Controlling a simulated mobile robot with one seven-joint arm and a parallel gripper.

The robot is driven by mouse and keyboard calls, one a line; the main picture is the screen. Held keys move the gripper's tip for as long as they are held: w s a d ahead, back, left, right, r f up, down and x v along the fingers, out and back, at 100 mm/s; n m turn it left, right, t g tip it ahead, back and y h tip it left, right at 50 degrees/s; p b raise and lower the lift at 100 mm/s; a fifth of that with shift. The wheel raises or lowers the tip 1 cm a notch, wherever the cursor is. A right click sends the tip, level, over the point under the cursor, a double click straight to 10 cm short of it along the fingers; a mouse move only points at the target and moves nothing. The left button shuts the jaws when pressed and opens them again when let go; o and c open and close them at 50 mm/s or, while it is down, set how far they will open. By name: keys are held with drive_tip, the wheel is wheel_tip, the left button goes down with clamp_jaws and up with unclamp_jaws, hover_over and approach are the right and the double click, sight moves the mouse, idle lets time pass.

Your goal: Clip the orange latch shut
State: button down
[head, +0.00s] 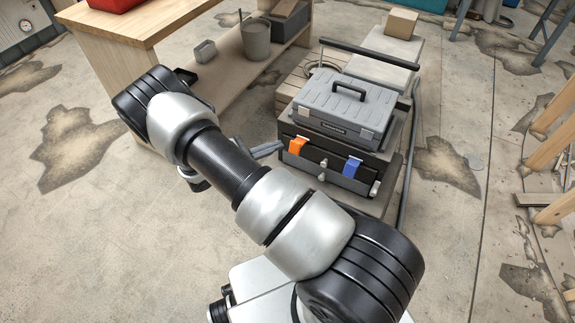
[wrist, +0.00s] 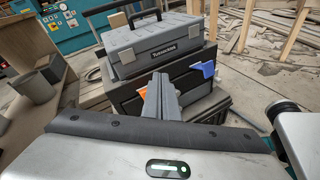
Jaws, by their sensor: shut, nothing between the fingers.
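The orange latch (head: 297,146) is on the front of the black toolbox (head: 328,158), near its left end. In the wrist view a small part of the orange latch (wrist: 141,93) shows just left of my fingers, which hide the rest. I cannot tell how far it stands off the box. My gripper (head: 274,148) is shut and empty, its grey fingers pointing at the box front just left of the latch in the head view. In the wrist view the shut fingers (wrist: 160,80) stand in front of the box. I cannot tell whether they touch anything.
A blue latch (head: 352,166) is on the same front, to the right. A grey toolbox (head: 342,108) sits on top of the black one, on a cart with a dark handle (head: 368,54). A wooden workbench (head: 150,22) stands at left. The floor in front is clear.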

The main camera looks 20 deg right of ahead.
sight(299, 144)
wheel_tip(299, 144, down, 21)
drive_tip(key=s+a+n+t+y+b, duration=0.1)
drive_tip(key=n+t+b, duration=0.2)
drive_tip(key=n+t, duration=0.3)
drive_tip(key=n, duration=0.2)
drive_tip(key=shift+s+r+n+t+b, duration=0.2)
drive_tip(key=shift+s+n+t+b, duration=0.1)
drive_tip(key=shift+s+b, duration=0.1)
drive_tip(key=w+d+r+b, duration=0.2)
drive_tip(key=w+d, duration=0.5)
drive_tip(key=d, duration=0.2)
drive_tip(key=shift+r, duration=0.4)
